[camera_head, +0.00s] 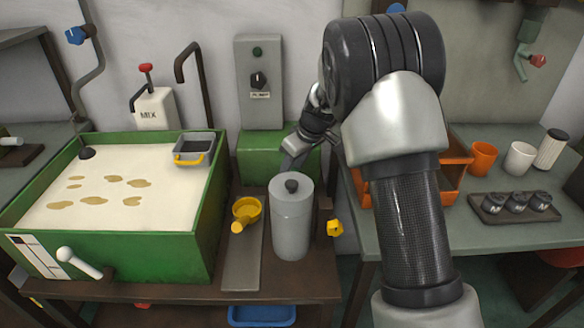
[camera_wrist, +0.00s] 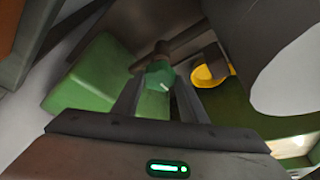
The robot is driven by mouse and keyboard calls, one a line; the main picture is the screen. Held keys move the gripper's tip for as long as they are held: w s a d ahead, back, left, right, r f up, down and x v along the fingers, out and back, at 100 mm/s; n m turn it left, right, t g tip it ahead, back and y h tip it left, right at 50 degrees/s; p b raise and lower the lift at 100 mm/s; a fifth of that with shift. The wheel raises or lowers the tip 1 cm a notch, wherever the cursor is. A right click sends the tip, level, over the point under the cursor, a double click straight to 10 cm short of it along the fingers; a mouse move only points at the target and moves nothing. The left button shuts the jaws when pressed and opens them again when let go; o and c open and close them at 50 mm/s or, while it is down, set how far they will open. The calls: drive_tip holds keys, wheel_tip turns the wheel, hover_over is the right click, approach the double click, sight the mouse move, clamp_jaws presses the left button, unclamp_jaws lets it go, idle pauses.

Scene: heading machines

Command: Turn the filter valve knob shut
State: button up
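A small green knob (camera_wrist: 160,76) with a pale mark sits on a dark brown pipe (camera_wrist: 152,58) in the wrist view. My gripper (camera_wrist: 161,84) has its two fingers apart, one on each side of this knob, with the tips close to its sides. I cannot tell whether they press on it. In the head view my gripper (camera_head: 291,160) points down behind the grey cylinder (camera_head: 291,220) with the black top, before the green box (camera_head: 262,155). The green knob is hidden there. No label in view names the filter valve.
A yellow knob (camera_head: 334,228) sits at the bench's right edge. The green-walled tank (camera_head: 212,215) is at left. Blue (camera_head: 76,35) and red (camera_head: 537,61) knobs are on other pipes. An orange bin (camera_head: 458,150) is at right.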

drive_tip(key=shift+r+m, duration=0.1)
drive_tip(key=shift+m, duration=0.3)
drive_tip(key=shift+c, duration=0.4)
drive_tip(key=m+p, duration=0.1)
drive_tip(key=m+h+p, duration=0.1)
drive_tip(key=m, duration=0.1)
drive_tip(key=shift+a+r+t, duration=0.15)
drive_tip(key=shift+t, duration=0.25)
drive_tip(key=m+h+p, duration=0.1)
drive_tip(key=m+p, duration=0.1)
drive_tip(key=p, duration=0.1)
drive_tip(key=m+h+p, duration=0.1)
drive_tip(key=m+p, duration=0.2)
drive_tip(key=shift+s+a, duration=0.1)
drive_tip(key=shift+a, duration=0.1)
drive_tip(key=m+h+p, duration=0.2)
drive_tip(key=m+p, duration=0.1)
drive_tip(key=m, duration=0.1)
drive_tip(key=shift+a+m, duration=0.15)
drive_tip(key=shift+m, duration=0.25)
drive_tip(key=m, duration=0.1)
drive_tip(key=m+h, duration=0.1)
drive_tip(key=m+p, duration=0.1)
drive_tip(key=m, duration=0.1)
drive_tip(key=shift+w+f+g, duration=0.2)
drive_tip(key=shift+f+g, duration=0.05)
drive_tip(key=shift+g, duration=0.05)
drive_tip(key=shift+m, duration=0.3)
drive_tip(key=o, duration=1.1)
drive_tip(key=shift+c, duration=0.2)
